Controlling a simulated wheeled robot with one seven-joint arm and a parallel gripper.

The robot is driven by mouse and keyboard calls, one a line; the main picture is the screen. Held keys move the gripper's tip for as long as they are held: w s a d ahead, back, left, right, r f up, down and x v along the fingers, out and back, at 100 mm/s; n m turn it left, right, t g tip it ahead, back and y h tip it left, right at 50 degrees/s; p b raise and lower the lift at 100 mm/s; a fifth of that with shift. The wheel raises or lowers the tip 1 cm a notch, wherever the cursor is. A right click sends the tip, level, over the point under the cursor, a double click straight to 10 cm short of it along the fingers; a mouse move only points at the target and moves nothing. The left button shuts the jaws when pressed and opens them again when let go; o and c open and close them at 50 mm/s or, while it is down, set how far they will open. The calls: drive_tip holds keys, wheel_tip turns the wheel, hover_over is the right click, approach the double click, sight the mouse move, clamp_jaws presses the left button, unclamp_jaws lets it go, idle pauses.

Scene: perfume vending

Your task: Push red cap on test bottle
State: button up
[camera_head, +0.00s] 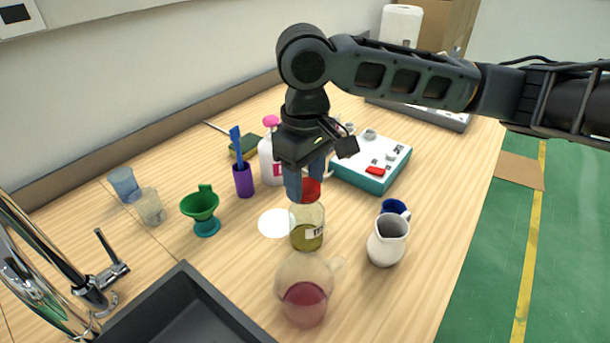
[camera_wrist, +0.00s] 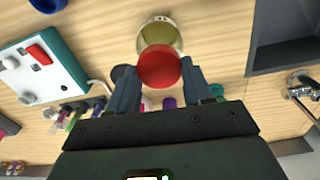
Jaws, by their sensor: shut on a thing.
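The test bottle (camera_head: 306,235) is a clear glass with yellow-green liquid and a white label, standing upright on the wooden table. The red cap (camera_head: 310,188) is at the bottle's top opening, between my fingers. My gripper (camera_head: 306,185) points down over the bottle and is shut on the red cap. In the wrist view, the red cap (camera_wrist: 159,66) sits between the two blue-grey fingertips of my gripper (camera_wrist: 160,75). The bottle (camera_wrist: 160,33) shows behind it, partly hidden by the cap. I cannot tell whether the cap touches the rim.
A pitcher with red liquid (camera_head: 305,300) stands in front of the bottle. A white jug (camera_head: 387,240) is to the right. A white-and-teal device (camera_head: 370,165) is behind right. A green funnel (camera_head: 201,205) and purple cup (camera_head: 243,180) stand left. A dark sink (camera_head: 185,310) is front left.

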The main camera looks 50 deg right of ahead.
idle(0.4)
drive_tip(key=o, duration=1.5)
drive_tip(key=shift+c, duration=0.2)
drive_tip(key=shift+r, duration=0.1)
drive_tip(key=shift+r+p, duration=2.35)
drive_tip(key=shift+r, duration=1.05)
clamp_jaws()
